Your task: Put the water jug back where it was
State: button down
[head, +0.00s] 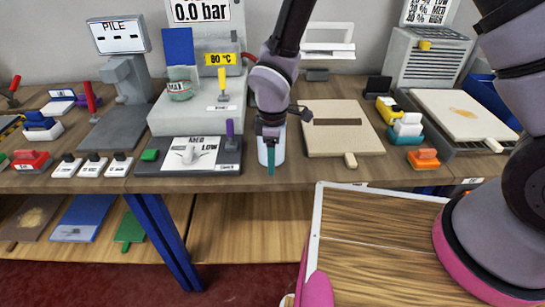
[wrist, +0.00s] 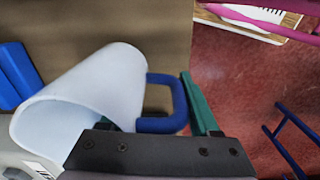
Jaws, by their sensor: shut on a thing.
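The water jug (head: 263,154) is a pale, bluish-white cylinder near the front edge of the workbench (head: 325,172) in the head view. In the wrist view the jug (wrist: 95,88) shows its open mouth at the lower left and a blue handle (wrist: 178,100) on its right. My gripper (head: 271,168) is in front of the jug, its green fingers pointing down. In the wrist view my gripper (wrist: 160,118) is shut on the handle, one finger largely hidden by the jug. I cannot tell whether the jug's base touches the bench.
A dark plate with a dial labelled LOW (head: 190,156) lies left of the jug. A wooden board (head: 340,130) lies to its right. A machine with a yellow 80 °C sign (head: 218,59) stands behind left. A wood-topped surface (head: 370,230) is in front of the bench.

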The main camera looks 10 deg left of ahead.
jog(key=shift+c, duration=0.6)
grip_release()
notch_tip(320, 180, up, 12)
jog(key=shift+r, duration=0.1)
jog(key=w+d+r+m+t, duration=0.1)
jog(key=w+d+r+m, duration=0.2)
jog(key=d+r, duration=0.25)
jog(key=w+d+r+m+y, duration=0.1)
jog(key=w+d+r+m, duration=0.2)
jog(key=d+r, duration=0.25)
jog(key=w+d+r+m+t, duration=0.1)
jog(key=w+d+r+m, duration=0.1)
jog(key=d+r+m, duration=0.3)
jog(key=s+d+r+m+t, duration=0.2)
jog(key=s+d+r+m, duration=0.2)
jog(key=d, duration=0.6)
jog(key=s+d+r+m+t+y, duration=0.1)
jog(key=s+d+r+m+t, duration=0.2)
jog(key=d+r+m, duration=0.5)
jog(key=shift+s+d+r+m, duration=0.3)
jog(key=shift+s+d+r, duration=0.3)
jog(key=shift+d, duration=0.7)
